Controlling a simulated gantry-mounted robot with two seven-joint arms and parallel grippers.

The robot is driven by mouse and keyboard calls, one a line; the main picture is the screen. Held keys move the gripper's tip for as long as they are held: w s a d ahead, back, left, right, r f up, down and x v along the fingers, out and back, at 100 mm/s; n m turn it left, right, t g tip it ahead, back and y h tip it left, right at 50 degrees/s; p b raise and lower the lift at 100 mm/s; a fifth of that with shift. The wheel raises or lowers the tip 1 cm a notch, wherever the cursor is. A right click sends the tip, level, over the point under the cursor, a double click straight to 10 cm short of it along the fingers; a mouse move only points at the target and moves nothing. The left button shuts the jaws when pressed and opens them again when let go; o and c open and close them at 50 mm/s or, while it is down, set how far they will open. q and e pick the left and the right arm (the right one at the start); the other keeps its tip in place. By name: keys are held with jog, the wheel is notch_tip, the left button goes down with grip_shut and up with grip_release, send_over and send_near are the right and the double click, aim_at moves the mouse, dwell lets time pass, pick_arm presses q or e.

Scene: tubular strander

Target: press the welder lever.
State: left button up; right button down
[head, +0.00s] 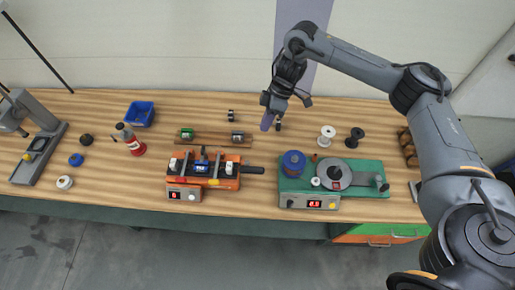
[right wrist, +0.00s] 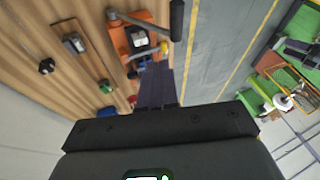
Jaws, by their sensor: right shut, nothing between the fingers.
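The orange welder (head: 228,183) stands on the wooden bench, left of centre in the head view. Its lever ends in a black handle (head: 252,170) that sticks out to the right. In the right wrist view the welder (right wrist: 122,45) is at the top, with the black handle (right wrist: 177,20) to its right. My right gripper (head: 266,124) is shut and empty, above the bench behind the handle and apart from it. Its closed fingers also show in the right wrist view (right wrist: 156,88). My left gripper is out of view.
A green machine (head: 350,167) with a blue spool (head: 293,163) stands right of the handle. A wooden rack with small spools (head: 237,137) lies behind the welder. A red bottle (head: 131,142) and a blue bin (head: 140,114) are to the left. A white spool (head: 326,136) stands behind the green machine.

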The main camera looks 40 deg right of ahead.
jog(key=f, duration=0.1)
send_near(253, 167)
jog(key=w+f, duration=0.2)
jog(key=w, duration=0.1)
jog(key=shift+s+a+f+p, duration=0.3)
jog(key=shift+a+f, duration=0.1)
jog(key=shift+f, duration=0.25)
jog(key=shift+s+a+f+p, duration=0.2)
jog(key=shift+s+a+f, duration=0.15)
jog(key=shift+f, duration=0.35)
jog(key=shift+s+a+f+p, duration=0.25)
jog(key=shift+a+f, duration=0.15)
jog(key=shift+f, duration=0.25)
